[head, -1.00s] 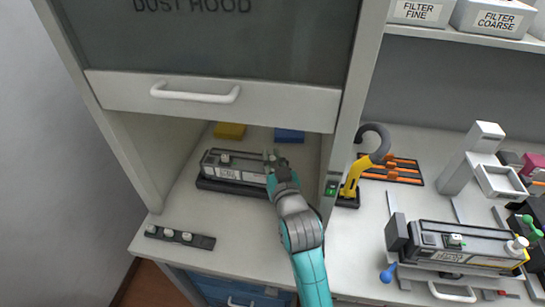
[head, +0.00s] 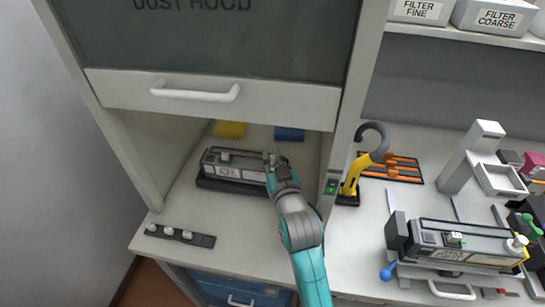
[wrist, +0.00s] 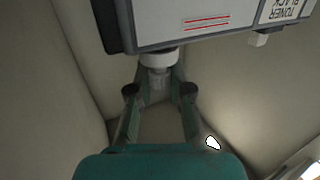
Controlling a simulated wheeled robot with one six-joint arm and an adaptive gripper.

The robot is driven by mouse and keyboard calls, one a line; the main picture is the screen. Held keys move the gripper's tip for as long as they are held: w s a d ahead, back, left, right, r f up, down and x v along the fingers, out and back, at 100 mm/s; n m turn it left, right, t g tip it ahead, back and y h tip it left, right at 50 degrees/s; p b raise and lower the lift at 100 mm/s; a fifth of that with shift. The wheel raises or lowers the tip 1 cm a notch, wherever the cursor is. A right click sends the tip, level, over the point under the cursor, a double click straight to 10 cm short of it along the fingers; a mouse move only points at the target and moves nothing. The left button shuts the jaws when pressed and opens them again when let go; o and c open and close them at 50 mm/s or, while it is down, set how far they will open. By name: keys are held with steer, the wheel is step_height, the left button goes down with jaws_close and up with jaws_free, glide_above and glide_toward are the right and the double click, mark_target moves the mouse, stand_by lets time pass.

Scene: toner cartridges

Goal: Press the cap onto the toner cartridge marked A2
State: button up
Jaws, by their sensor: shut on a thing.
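A grey and black toner cartridge (head: 236,165) lies in a black cradle (head: 232,187) inside the dust hood. Its label is too small to read for A2. The wrist view shows the cartridge's side (wrist: 205,20) with two red lines and a "TONER BLACK" label. My gripper (head: 272,160) is at the cartridge's right end. In the wrist view my gripper (wrist: 159,70) is shut on a small white cap (wrist: 158,58). The cap meets the cartridge's edge there. I cannot tell whether it is fully seated.
A dark strip with small white caps (head: 180,236) lies at the front left. A second cartridge (head: 462,240) sits in a fixture at right. A yellow hooked tool (head: 355,178) stands beside the hood post (head: 341,150). Yellow (head: 229,129) and blue (head: 289,134) blocks lie behind the cartridge.

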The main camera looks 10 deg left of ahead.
steer(key=shift+f, duration=0.15)
steer(key=o, duration=0.9)
steer(key=v, duration=1.2)
